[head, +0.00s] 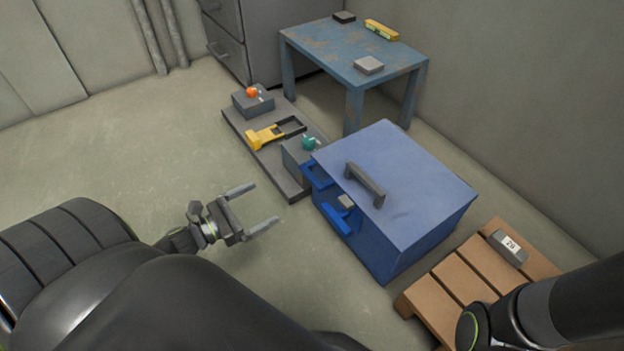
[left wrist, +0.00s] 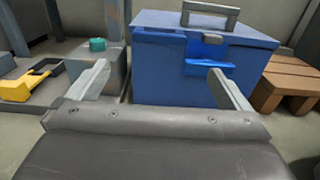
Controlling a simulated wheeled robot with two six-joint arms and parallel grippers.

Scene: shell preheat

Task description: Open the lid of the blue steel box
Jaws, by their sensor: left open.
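The blue steel box (head: 372,235) stands on the floor right of centre in the head view. Its lid (head: 415,175) lies flat and shut, with a grey handle (head: 365,184) on top near the front edge. Blue latch parts and a small grey piece show on the front face. The box also fills the upper middle of the left wrist view (left wrist: 165,75). My left gripper (head: 262,208) is open and empty, in front of the box and apart from it, fingers pointing towards it. Of my right arm only a dark link shows at the lower right; its gripper is out of view.
A dark base plate (head: 292,184) with a yellow piece (head: 262,137), an orange knob and a teal knob lies left of the box. A worn blue table (head: 335,48) stands behind. A wooden pallet (head: 462,278) with a grey block marked 29 (head: 508,247) is at right. Floor at left is clear.

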